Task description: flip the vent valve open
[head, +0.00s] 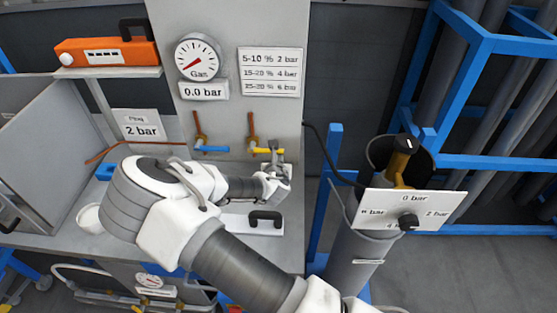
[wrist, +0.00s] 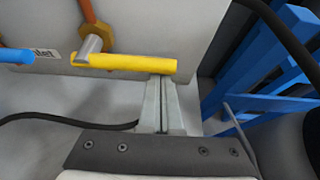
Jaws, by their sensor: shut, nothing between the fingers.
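A yellow valve lever (head: 262,150) lies horizontal at the foot of a copper pipe on the grey panel. In the wrist view the yellow lever (wrist: 125,64) hangs on a silver stem. No label on it is readable, so I cannot confirm by text that it is the vent valve. A blue lever (head: 211,149) is also horizontal, to its left; its end (wrist: 15,56) shows in the wrist view beside a label ending in "let". My gripper (head: 275,157) is shut and empty. Its fingertips (wrist: 160,80) are at the yellow lever's right end; I cannot tell whether they touch.
The gas gauge (head: 198,58) sits above a "0.0 bar" sign (head: 204,91). A grey cylinder (head: 357,262) with a "0 bar" plate (head: 411,209) stands right of the bench. Blue racking (head: 480,45) lies beyond. A black hose (head: 330,155) runs between panel and cylinder.

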